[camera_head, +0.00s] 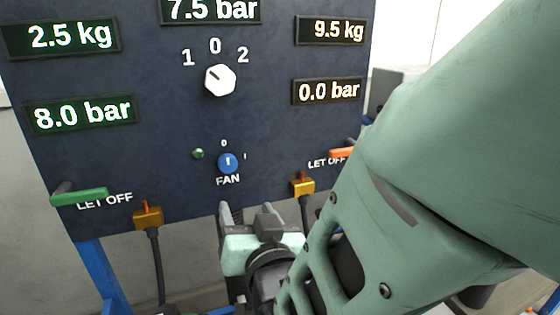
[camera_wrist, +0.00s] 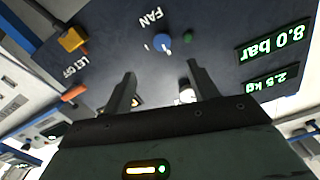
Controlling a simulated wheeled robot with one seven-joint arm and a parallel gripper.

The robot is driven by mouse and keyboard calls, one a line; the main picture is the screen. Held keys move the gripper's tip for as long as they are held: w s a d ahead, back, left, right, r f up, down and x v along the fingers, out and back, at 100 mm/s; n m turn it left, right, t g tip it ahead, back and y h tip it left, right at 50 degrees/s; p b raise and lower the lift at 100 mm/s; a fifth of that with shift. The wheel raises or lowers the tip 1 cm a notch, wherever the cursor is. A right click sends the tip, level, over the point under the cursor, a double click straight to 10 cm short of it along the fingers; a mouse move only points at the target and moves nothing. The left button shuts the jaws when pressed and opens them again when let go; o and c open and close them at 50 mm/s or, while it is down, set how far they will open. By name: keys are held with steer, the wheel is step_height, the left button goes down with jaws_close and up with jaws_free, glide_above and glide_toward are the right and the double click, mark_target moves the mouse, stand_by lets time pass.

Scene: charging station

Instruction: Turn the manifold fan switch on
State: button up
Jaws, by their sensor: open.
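The fan switch (camera_head: 228,162) is a small round blue knob with a white mark, low on the dark panel above the label FAN. Its mark looks nearly upright, toward the 0, with the I at its right. In the wrist view the blue knob (camera_wrist: 162,42) shows upside down, ahead of the fingertips and roughly midway between them. My gripper (camera_head: 245,210) is below the knob and slightly right of it in the head view. In the wrist view its fingers (camera_wrist: 160,70) are spread, with nothing held. The gripper looks apart from the knob.
A green lamp (camera_head: 198,153) sits left of the knob. A white selector knob (camera_head: 220,80) is above. A green lever (camera_head: 80,197) and an orange lever (camera_head: 342,152) flank it. Brass fittings with hoses (camera_head: 148,217) (camera_head: 302,185) hang along the panel's lower edge.

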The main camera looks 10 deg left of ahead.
mark_target(229, 167)
steer(key=p+x, duration=0.1)
steer(key=x, duration=0.4)
steer(key=p+x, duration=0.2)
steer(key=x, duration=0.4)
steer(key=p+x, duration=0.2)
steer(key=x, duration=0.4)
steer(key=shift+w+r, duration=0.2)
steer(key=shift+r, duration=0.1)
steer(key=c, duration=1)
